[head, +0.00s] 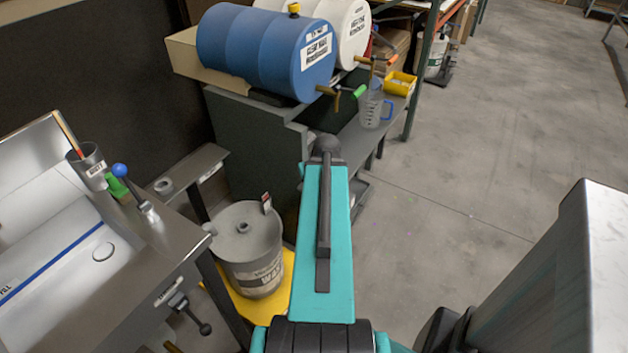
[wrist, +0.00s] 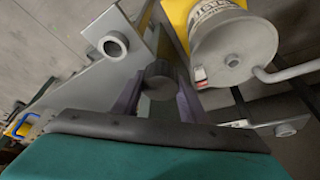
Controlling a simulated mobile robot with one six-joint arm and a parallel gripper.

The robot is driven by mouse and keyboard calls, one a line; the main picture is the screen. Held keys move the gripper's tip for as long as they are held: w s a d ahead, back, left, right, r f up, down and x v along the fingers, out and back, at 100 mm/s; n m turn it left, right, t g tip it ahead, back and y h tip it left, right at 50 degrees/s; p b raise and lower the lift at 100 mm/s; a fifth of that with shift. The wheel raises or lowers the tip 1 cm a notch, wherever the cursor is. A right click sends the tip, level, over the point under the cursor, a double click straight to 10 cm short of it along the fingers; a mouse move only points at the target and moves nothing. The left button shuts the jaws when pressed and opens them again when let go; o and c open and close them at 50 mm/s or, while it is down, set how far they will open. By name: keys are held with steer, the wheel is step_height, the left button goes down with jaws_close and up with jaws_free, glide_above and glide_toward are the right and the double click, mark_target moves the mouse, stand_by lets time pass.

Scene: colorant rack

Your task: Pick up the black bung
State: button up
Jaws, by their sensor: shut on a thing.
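The black bung (wrist: 160,80) shows in the wrist view as a dark, round, blunt end between the two fingers of my gripper (wrist: 158,90). The fingers are shut on it, one on each side. Its lower part is hidden by the dark edge of my wrist. It is held in the air, near a grey plate with a ring-shaped collar (wrist: 114,46). In the head view my teal arm covers the middle, and I cannot make out the fingers or the bung there.
A grey waste drum (head: 246,250) stands on a yellow base left of my arm; it also shows in the wrist view (wrist: 232,50). A steel sink bench (head: 150,235) is at left. Blue (head: 250,50) and white drums lie on a rack behind.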

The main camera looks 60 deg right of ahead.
steer(key=shift+r+p, duration=0.25)
steer(key=shift+p, duration=1)
steer(key=shift+a+p, duration=0.15)
steer(key=shift+p, duration=1.05)
steer(key=p, duration=0.5)
steer(key=shift+s+a+r, duration=0.1)
steer(key=shift+s+a, duration=0.15)
steer(key=shift+a, duration=0.05)
steer(key=a+p, duration=0.1)
steer(key=p, duration=0.4)
steer(key=shift+s+a, duration=0.1)
steer(key=shift+s, duration=0.3)
steer(key=shift+a+p, duration=0.1)
steer(key=shift+p, duration=0.35)
steer(key=s+a+p, duration=0.1)
steer(key=p, duration=0.1)
steer(key=s+a+p, duration=0.1)
steer(key=p, duration=0.1)
steer(key=a+p, duration=0.2)
steer(key=shift+s+a+r, duration=0.1)
steer(key=shift+s+r, duration=0.05)
steer(key=shift+s, duration=0.25)
